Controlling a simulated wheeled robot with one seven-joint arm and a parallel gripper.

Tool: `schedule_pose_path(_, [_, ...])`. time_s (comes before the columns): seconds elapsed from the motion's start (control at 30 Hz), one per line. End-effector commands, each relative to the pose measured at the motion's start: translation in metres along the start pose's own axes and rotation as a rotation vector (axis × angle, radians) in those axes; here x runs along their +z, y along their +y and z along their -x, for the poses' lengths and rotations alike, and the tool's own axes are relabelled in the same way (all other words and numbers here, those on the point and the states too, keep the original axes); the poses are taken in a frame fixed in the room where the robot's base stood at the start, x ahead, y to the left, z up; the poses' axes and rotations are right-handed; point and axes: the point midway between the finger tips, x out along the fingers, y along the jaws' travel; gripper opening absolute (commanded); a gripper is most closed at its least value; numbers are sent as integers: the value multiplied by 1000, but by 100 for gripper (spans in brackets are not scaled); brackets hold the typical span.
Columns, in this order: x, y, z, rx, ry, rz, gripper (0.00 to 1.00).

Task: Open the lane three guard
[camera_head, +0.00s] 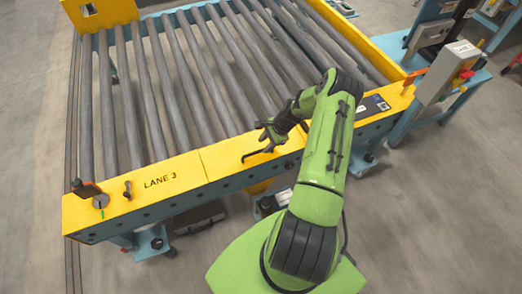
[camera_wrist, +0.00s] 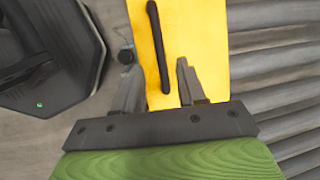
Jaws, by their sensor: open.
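The lane three guard looks like the yellow panel (camera_head: 225,157) along the front of the roller conveyor, beside the part lettered LANE 3 (camera_head: 160,181). It lies in line with that part. A black bar handle (camera_head: 258,154) sits on it. My gripper (camera_head: 263,132) is open just above the handle. In the wrist view, the handle (camera_wrist: 153,25) runs up the yellow panel (camera_wrist: 190,30), its lower end between my two spread fingers (camera_wrist: 155,60). I cannot tell how far the fingers are above the panel.
Grey rollers (camera_head: 165,80) fill the frame behind the panel. A grey control box (camera_head: 447,72) stands at the right. Open floor (camera_head: 430,220) lies at the front right.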

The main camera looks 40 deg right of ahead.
Motion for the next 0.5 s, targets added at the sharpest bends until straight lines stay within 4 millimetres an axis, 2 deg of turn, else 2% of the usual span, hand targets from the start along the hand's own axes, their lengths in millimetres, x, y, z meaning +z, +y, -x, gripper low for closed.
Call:
schedule_pose_path(0.03, [0, 1, -15, 1, -2, 1, 40])
schedule_pose_path(0.2, [-1, 0, -41, 1, 0, 1, 40])
schedule_pose_path(0.5, [0, 0, -47, 0, 1, 1, 40])
